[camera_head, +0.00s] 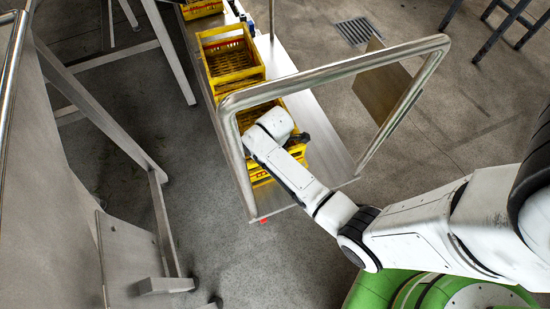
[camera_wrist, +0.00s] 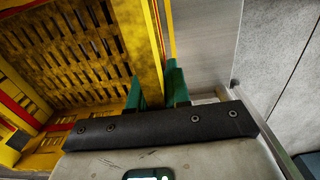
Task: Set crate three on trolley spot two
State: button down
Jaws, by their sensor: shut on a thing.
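My gripper (camera_wrist: 157,85) has its green fingers on both sides of a yellow crate's wall (camera_wrist: 150,45) and is shut on it. The slatted floor of this crate (camera_wrist: 80,45) shows to the left in the wrist view. In the head view the held crate (camera_head: 262,172) is at the near end of the metal trolley (camera_head: 326,150), partly hidden by my arm and the handle. I cannot tell whether it rests on the deck. No number or spot marking is readable.
Behind it stand an open yellow crate (camera_head: 231,60) and another one (camera_head: 203,8) at the top edge. The trolley's tubular handle (camera_head: 330,72) rises around my arm. Bare deck lies right of the crates. Steel machinery (camera_head: 60,190) stands at left.

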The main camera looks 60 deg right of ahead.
jog(key=c, duration=1.1)
grip_release()
notch_tip(320, 180, up, 12)
jog(key=p, duration=0.4)
jog(key=s+a+r+m, duration=0.2)
jog(key=s+m, duration=0.2)
jog(key=s+a+r+m, duration=0.2)
jog(key=s+a+m, duration=0.1)
jog(key=s, duration=0.2)
jog(key=s+a+r+m+t, duration=0.1)
jog(key=s+a+r+m, duration=0.1)
jog(key=s+m, duration=0.2)
jog(key=shift+s+a+r+m, duration=0.15)
jog(key=shift+s+m, duration=0.15)
jog(key=shift+s, duration=0.3)
jog(key=shift+s, duration=0.15)
